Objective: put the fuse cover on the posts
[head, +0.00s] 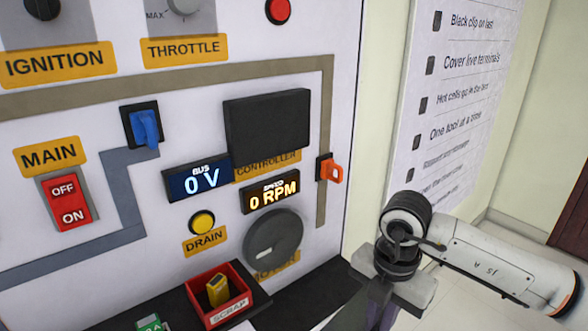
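I cannot pick out a fuse cover or its posts for certain in the head view. A blue piece (146,128) sits in a black holder on the grey painted line of the panel. An orange piece (331,172) sits on a black mount at the panel's right edge. My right gripper (380,312) points down at the bottom right, in front of the panel's lower right corner. Its fingertips are cut off by the frame edge, so its opening and any held thing are hidden. My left gripper is out of view.
The upright panel (110,110) carries a red MAIN switch (66,201), a black controller box (266,122), a yellow drain button (202,222) and a grey disc (273,240). A red scrap bin (222,297) with a yellow piece inside stands on the dark ledge below.

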